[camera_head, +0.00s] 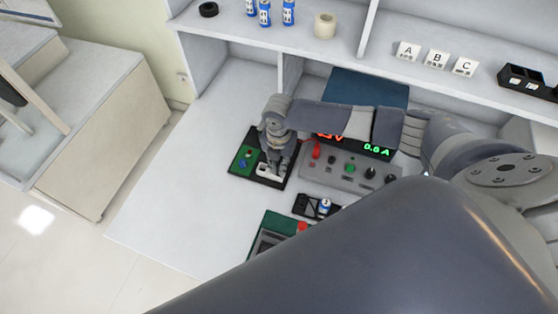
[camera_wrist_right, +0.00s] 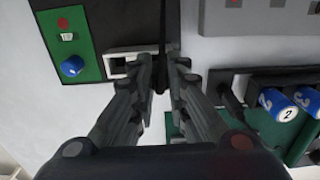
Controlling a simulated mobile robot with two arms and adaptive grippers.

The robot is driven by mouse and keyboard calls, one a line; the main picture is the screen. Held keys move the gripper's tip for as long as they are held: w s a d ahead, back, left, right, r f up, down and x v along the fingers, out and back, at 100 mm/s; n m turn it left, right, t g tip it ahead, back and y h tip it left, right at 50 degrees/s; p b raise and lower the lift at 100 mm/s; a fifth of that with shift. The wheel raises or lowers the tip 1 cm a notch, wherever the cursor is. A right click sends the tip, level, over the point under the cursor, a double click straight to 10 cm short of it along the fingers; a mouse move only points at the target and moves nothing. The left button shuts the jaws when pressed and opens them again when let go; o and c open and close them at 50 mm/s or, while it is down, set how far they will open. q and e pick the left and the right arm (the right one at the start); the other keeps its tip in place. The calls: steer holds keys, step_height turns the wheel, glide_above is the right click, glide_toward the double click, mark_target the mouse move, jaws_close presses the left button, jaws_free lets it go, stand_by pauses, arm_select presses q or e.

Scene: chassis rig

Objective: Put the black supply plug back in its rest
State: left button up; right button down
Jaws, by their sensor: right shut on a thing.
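My right gripper (camera_head: 273,168) is over the right part of the black chassis board (camera_head: 240,171), left of the supply. In the right wrist view its two fingers (camera_wrist_right: 167,72) are nearly together around a thin dark piece (camera_wrist_right: 161,76), which looks like the black supply plug. The fingers hide most of it in both views. The grey supply box (camera_head: 331,177) has a red plug (camera_head: 316,150), a green knob (camera_head: 351,168) and black round parts (camera_head: 370,173) on its front. I cannot make out the plug's rest for certain. My left gripper is not in view.
A black battery holder (camera_head: 301,207) with blue cells (camera_wrist_right: 274,99) is below the supply. A green-edged device (camera_head: 268,232) is nearer. The shelf behind holds lettered blocks (camera_head: 437,58), blue cells and a tape roll (camera_head: 325,25). The bench's left part is clear.

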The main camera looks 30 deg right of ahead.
mark_target(279, 164)
steer(key=shift+f+b, duration=0.65)
steer(key=shift+f, duration=0.55)
steer(key=c, duration=1.5)
jaws_free()
steer(key=shift+r, duration=0.15)
step_height(279, 164, up, 12)
steer(key=shift+f, duration=0.1)
